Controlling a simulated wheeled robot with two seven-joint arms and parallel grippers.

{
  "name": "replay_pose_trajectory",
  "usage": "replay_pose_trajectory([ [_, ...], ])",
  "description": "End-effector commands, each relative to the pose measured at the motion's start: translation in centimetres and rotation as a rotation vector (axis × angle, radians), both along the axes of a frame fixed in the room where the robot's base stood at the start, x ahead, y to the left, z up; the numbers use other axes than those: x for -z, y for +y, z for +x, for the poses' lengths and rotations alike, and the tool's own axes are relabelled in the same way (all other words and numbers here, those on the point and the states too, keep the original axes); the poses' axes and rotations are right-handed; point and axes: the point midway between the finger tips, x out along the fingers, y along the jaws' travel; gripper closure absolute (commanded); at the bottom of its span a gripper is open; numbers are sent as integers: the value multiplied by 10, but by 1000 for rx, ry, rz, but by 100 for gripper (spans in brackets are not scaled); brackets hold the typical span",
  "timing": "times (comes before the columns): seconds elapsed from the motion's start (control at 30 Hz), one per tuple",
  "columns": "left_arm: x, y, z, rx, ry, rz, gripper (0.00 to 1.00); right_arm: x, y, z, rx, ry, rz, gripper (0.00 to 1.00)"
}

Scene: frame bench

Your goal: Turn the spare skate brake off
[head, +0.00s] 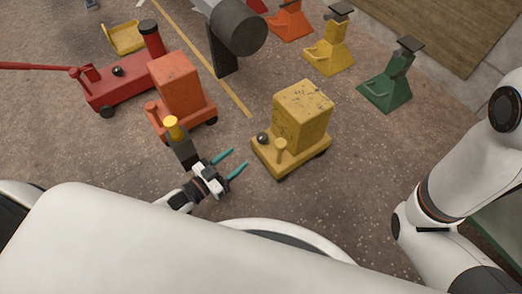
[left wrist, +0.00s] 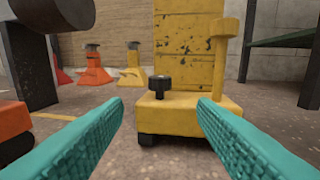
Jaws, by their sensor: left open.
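A yellow skate (head: 298,115) with a block-shaped load stands on the floor right of my left gripper (head: 239,158). On its low deck are a black knob (head: 262,138) and a yellow post with a wider cap (head: 281,149). In the left wrist view, the black knob (left wrist: 160,84) shows straight ahead between the open, empty teal fingers, and the capped post (left wrist: 224,50) stands to its right. The fingertips are apart from the skate. No label shows which skate is the spare. My right arm shows at the right, its gripper out of view.
An orange skate (head: 180,90) stands left of the yellow one, with a red jack (head: 118,88) beyond. Orange (head: 289,22), yellow (head: 329,48) and green (head: 389,82) stands line the back. A dark post with a grey cylinder (head: 236,28) rises behind. Floor between gripper and yellow skate is clear.

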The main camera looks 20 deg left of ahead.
Motion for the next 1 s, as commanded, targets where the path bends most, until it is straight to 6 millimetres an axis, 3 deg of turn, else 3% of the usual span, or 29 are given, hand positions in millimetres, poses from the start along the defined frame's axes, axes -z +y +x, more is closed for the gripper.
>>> replay_pose_trajectory([
  [0.17,2,-7,14,3,-12,-8,48,10,0,-1,0,-2,0,64],
  [0.6,3,-48,86,2,-10,-7,48,57,0,-1,0,-2,0,64],
  [0.8,1,-57,101,2,-6,-6,48,65,0,-1,0,-3,0,64],
  [1.0,-1,-59,104,2,-6,-5,48,65,0,-1,0,-3,0,64],
])
